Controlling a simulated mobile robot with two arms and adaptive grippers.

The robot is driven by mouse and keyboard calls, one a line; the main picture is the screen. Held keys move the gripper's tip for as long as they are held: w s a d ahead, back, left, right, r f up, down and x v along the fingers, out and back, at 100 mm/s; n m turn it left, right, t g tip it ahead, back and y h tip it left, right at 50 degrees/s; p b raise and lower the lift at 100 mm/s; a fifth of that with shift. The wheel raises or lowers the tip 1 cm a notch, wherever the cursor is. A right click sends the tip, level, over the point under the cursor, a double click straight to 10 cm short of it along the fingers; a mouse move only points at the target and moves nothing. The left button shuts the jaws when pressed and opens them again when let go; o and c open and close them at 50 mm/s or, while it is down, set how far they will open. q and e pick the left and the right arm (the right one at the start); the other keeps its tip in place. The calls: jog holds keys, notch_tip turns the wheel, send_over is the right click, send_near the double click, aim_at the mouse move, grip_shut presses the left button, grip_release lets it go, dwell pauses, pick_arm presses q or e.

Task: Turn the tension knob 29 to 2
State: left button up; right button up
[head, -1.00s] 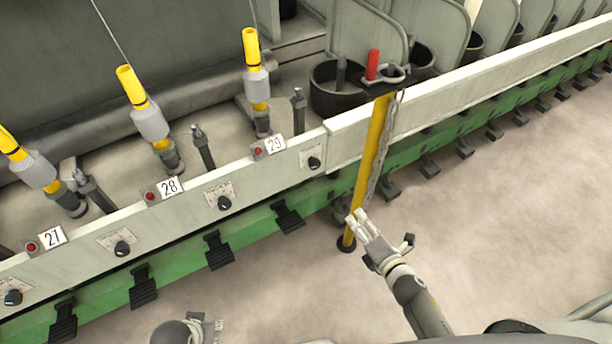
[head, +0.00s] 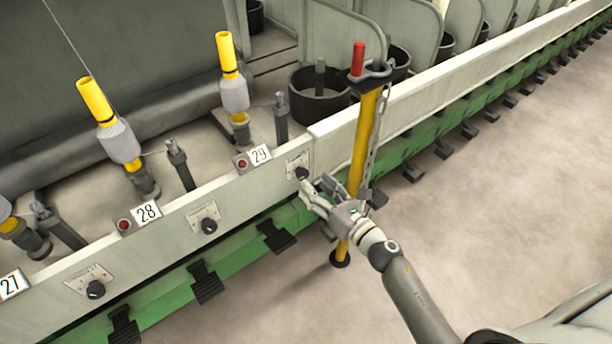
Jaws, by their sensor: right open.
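The tension knob 29 (head: 301,173) is a small black knob on a pale scale plate, just right of the number plate 29 (head: 258,154) on the white rail. The scale is too small to read, so I cannot tell the knob's setting. My right gripper (head: 318,187) is open, its fingers right beside the knob at its lower right. I cannot tell whether a finger touches it. My left gripper is out of view.
A yellow post (head: 362,150) with a chain and a red-handled top (head: 358,58) stands close behind my right gripper. Black pedals (head: 277,236) stick out from the green lower beam (head: 180,297). Similar knobs sit near number plates 28 (head: 146,212) and 27. The floor at right is clear.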

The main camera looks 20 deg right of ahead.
aim_at(305, 176)
jog(key=shift+x, duration=2.55)
jog(key=c, duration=1)
